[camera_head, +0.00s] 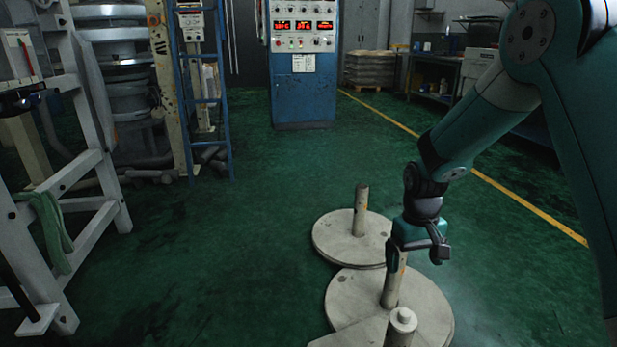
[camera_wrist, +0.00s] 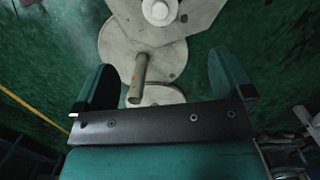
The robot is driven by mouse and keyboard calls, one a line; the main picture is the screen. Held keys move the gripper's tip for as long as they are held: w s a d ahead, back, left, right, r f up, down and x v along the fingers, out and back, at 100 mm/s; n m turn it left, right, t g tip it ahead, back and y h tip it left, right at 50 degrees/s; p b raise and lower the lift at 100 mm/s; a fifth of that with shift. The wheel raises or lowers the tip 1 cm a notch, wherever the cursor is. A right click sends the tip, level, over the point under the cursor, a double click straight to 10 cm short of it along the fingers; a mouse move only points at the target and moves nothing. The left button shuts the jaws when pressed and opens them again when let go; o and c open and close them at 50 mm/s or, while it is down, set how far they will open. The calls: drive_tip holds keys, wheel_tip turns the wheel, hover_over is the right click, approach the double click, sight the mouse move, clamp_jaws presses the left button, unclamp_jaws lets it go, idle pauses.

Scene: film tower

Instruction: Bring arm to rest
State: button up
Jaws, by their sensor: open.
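My gripper (camera_head: 418,256) is at the end of my teal arm, low over several pale round discs with upright posts. In the wrist view, my gripper (camera_wrist: 160,85) has its two fingers spread wide apart. A rusty post (camera_head: 393,282) stands on the middle disc (camera_head: 345,296), just below and behind my gripper. In the wrist view this post (camera_wrist: 138,78) shows between the fingers; I cannot tell whether anything touches it. Nothing is held.
A farther disc (camera_head: 328,238) carries another post (camera_head: 361,208). A capped post (camera_head: 402,322) stands nearest. A white frame (camera_head: 88,172) with a green cloth (camera_head: 46,232) is at left. A blue ladder (camera_head: 207,98) and blue control cabinet (camera_head: 303,92) stand behind. Green floor between is clear.

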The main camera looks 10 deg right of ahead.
drive_tip(key=s+a+r+n+t+y, duration=0.15)
drive_tip(key=s+a+r+n, duration=0.25)
drive_tip(key=s+a+r, duration=0.65)
drive_tip(key=s+a+r+n+y, duration=0.3)
drive_tip(key=s+a+r, duration=0.4)
drive_tip(key=s, duration=0.6)
wheel_tip(320, 180, up, 34)
drive_tip(key=p, duration=3.4)
drive_tip(key=shift+w+d, duration=0.15)
drive_tip(key=shift+d, duration=0.1)
